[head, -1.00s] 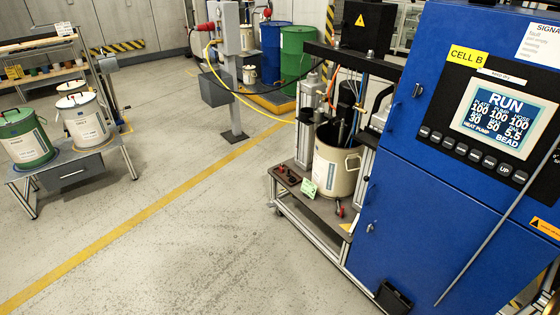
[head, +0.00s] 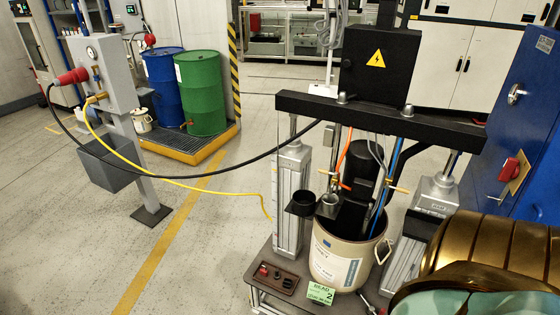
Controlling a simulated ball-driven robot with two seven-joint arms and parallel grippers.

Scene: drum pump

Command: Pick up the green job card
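The green job card (head: 320,292) is a small light-green card with dark print, "BEAD" and a large "2" among it. It is at the front of the pump's platform, against the foot of the beige drum (head: 342,255). I cannot tell whether it leans on the drum or is fixed there. Neither of my grippers shows in the head view. A gold and teal rounded part, likely of my own arm, fills the lower right corner and hides the platform's right side.
The drum stands under a black crossbeam (head: 380,115) between two grey columns. Hoses hang from a grey post (head: 120,120). The blue cabinet (head: 530,130) is at right.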

